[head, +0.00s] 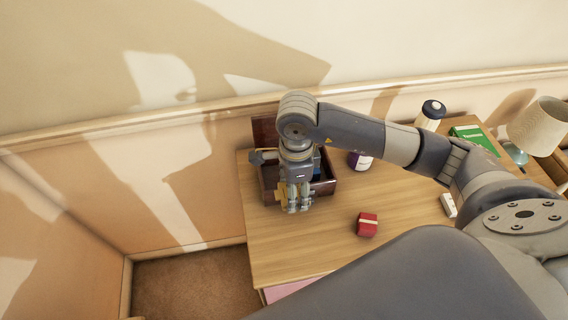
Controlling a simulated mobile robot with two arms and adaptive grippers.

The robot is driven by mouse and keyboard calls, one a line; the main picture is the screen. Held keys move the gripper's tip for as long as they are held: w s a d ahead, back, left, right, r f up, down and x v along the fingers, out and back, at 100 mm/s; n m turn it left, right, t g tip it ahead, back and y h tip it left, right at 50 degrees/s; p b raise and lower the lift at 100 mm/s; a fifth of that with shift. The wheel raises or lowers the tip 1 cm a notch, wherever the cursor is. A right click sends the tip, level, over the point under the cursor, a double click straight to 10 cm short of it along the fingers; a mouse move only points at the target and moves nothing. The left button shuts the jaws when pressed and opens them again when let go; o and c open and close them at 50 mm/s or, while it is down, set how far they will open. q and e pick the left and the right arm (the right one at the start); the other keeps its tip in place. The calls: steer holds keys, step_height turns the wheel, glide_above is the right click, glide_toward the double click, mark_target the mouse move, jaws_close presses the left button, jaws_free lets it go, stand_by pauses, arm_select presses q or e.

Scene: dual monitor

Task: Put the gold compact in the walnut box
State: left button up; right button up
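The walnut box (327,187) is dark reddish brown and stands at the table's back left, its lid (264,130) raised against the wall. My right gripper (298,207) points down over the front left of the box, and its arm comes in from the right. A small gold patch (281,194) shows beside its left finger; it may be the gold compact, but most of it is hidden. Whether the fingers are shut on it I cannot tell. My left gripper is not in view.
A small red box (367,224) lies on the wooden table (290,245). A white bottle (430,115), a green book (474,138) and a lamp (540,126) are at the back right.

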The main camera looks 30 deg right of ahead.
steer(key=w+p, duration=0.1)
steer(key=w, duration=0.2)
steer(key=w+d+f+p, duration=0.1)
steer(key=w, duration=0.2)
steer(key=w+p, duration=0.1)
steer(key=w, duration=0.3)
steer(key=shift+d+f+p, duration=0.3)
steer(key=shift+f+p, duration=0.05)
step_height(320, 180, down, 2)
steer(key=shift+p, duration=0.6)
steer(key=shift+f, duration=0.35)
steer(key=shift+f, duration=0.1)
steer(key=shift+f+b, duration=0.6)
steer(key=shift+b, duration=0.15)
